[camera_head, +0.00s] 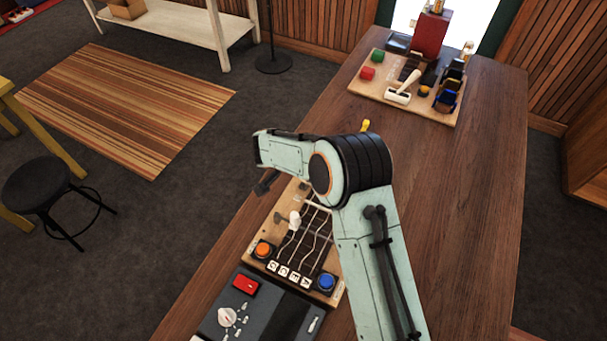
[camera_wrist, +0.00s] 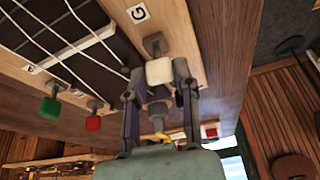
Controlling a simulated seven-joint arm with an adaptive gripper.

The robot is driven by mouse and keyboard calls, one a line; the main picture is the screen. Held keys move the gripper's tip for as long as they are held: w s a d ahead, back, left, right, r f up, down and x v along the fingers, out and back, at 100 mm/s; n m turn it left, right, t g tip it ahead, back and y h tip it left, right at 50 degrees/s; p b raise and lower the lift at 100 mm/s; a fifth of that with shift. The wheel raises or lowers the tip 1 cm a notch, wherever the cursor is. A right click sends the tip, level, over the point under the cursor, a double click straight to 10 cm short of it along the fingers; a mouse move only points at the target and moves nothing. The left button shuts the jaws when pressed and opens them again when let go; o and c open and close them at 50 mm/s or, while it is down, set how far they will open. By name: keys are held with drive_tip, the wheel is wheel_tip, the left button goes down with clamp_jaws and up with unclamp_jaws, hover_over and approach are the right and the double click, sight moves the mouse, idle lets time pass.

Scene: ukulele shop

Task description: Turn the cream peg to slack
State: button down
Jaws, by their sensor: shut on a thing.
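The cream peg (camera_wrist: 159,72) sits between the two fingers of my gripper (camera_wrist: 158,76) in the wrist view. My fingers are shut on its block-shaped head from both sides. Its dark metal stem meets the wooden instrument board (camera_wrist: 170,20) beside a tile marked G (camera_wrist: 138,13). Green (camera_wrist: 50,107) and red (camera_wrist: 93,122) pegs stand along the board, clear of my fingers. In the head view the board (camera_head: 258,262) lies on the bench partly under my arm.
A dark control box (camera_head: 268,312) with a white dial adjoins the board's near end. Orange (camera_head: 263,249) and blue (camera_head: 327,282) buttons are on the board. A yellow peg (camera_head: 365,125) shows beside my arm. A loaded wooden tray (camera_head: 440,113) stands farther back; the bench's right side is bare.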

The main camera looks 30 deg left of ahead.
drive_tip(key=shift+m, duration=0.5)
drive_tip(key=c, duration=0.8)
unclamp_jaws()
drive_tip(key=shift+c, duration=0.2)
drive_tip(key=v, duration=1.2)
drive_tip(key=shift+a, duration=0.25)
drive_tip(key=shift+w+d, duration=0.1)
drive_tip(key=shift+w, duration=0.05)
